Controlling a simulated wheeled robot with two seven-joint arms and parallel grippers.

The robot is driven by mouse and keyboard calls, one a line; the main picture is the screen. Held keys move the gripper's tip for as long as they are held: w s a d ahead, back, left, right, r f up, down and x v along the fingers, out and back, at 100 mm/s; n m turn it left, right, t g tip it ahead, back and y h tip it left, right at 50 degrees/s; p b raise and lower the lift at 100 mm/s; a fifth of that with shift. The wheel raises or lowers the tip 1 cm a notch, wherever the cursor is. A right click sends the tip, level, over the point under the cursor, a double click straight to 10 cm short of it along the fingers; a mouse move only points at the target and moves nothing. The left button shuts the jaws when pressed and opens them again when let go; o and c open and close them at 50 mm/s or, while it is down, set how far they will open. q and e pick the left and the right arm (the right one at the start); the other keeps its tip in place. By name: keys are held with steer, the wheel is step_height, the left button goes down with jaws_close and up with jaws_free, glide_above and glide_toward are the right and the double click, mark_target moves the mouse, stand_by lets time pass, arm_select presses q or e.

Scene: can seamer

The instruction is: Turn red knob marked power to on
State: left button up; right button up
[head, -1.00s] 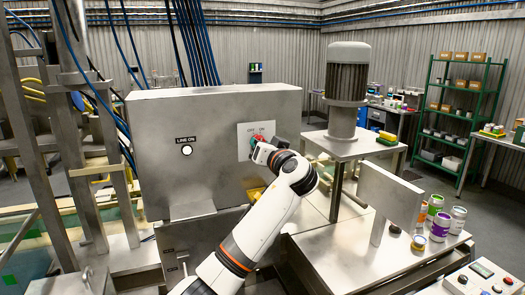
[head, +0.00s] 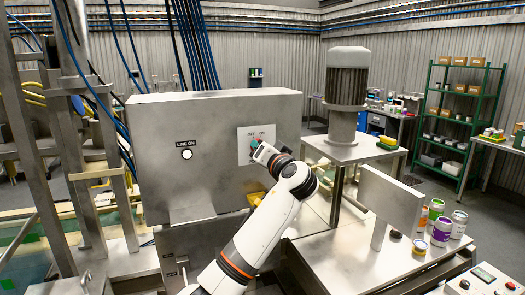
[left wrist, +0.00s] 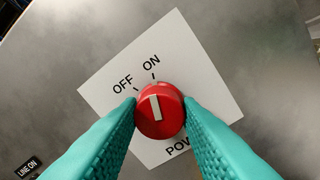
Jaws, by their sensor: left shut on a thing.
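The red knob (left wrist: 160,112) sits on a white label plate (left wrist: 208,75) on a grey metal cabinet face. My left gripper (left wrist: 160,113) has its teal fingers on both sides of the knob, shut on it. The knob's white pointer bar points up and slightly left in the left wrist view, roughly toward the ON mark and away from OFF. The word POWER is partly hidden by a finger. In the head view my left gripper (head: 256,146) is at the plate (head: 267,132) and hides most of the knob. My right gripper is not in view.
The cabinet (head: 210,115) has a lit round lamp (head: 187,155) labelled LINE ON. A motor (head: 346,85) stands on a raised plate to the right. An upright metal panel (head: 390,200) and several cans (head: 441,230) are on the table at right.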

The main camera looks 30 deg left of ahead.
arm_select(q)
steer(key=o, duration=1)
steer(key=shift+c, duration=0.2)
steer(key=shift+d, duration=0.1)
steer(key=b+v, duration=0.6)
steer(key=v, duration=0.6)
